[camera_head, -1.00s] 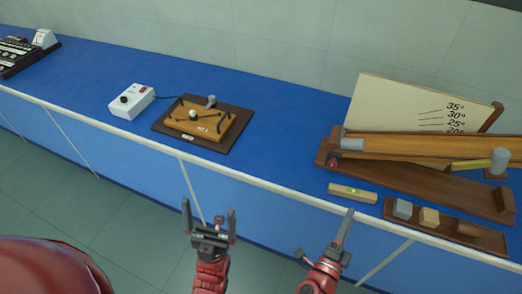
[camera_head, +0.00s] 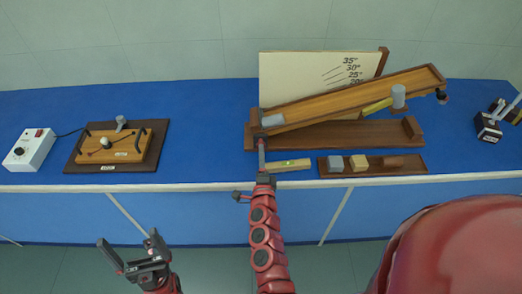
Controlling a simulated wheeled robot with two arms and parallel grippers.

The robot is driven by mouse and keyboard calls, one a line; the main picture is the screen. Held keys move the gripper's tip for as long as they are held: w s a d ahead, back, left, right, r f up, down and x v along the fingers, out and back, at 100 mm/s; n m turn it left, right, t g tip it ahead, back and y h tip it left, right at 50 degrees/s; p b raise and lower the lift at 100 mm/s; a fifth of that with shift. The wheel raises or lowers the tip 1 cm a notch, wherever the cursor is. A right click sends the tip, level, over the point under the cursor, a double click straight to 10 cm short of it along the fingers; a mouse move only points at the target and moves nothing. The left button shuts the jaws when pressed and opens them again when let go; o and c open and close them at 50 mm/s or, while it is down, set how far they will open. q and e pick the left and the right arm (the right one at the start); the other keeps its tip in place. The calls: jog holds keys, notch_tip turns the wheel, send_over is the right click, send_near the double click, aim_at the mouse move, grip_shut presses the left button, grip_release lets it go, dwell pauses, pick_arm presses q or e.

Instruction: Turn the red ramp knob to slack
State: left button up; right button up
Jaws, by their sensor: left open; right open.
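The wooden ramp (camera_head: 350,103) slopes up to the right above its dark wooden base (camera_head: 345,134). A small dark round part with a trace of red (camera_head: 442,97) hangs at the ramp's raised right end; I cannot tell its setting. The small red piece seen earlier at the ramp's low left end is not clearly visible now, where my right gripper's finger overlaps. My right gripper (camera_head: 251,174) is open, in front of that low end; contact cannot be told. My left gripper (camera_head: 129,240) is open and empty in front of the bench.
An angle board (camera_head: 300,75) stands behind the ramp. A spirit level (camera_head: 289,165) and a tray (camera_head: 415,168) with small blocks lie in front. A wooden apparatus (camera_head: 122,148) and white box (camera_head: 30,150) stand left. Blue bench between them is clear.

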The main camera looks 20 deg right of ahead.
jog(key=shift+w+d, duration=0.1)
jog(key=shift+w, duration=0.55)
jog(key=shift+w+d, duration=0.2)
jog(key=shift+w, duration=0.4)
grip_shut()
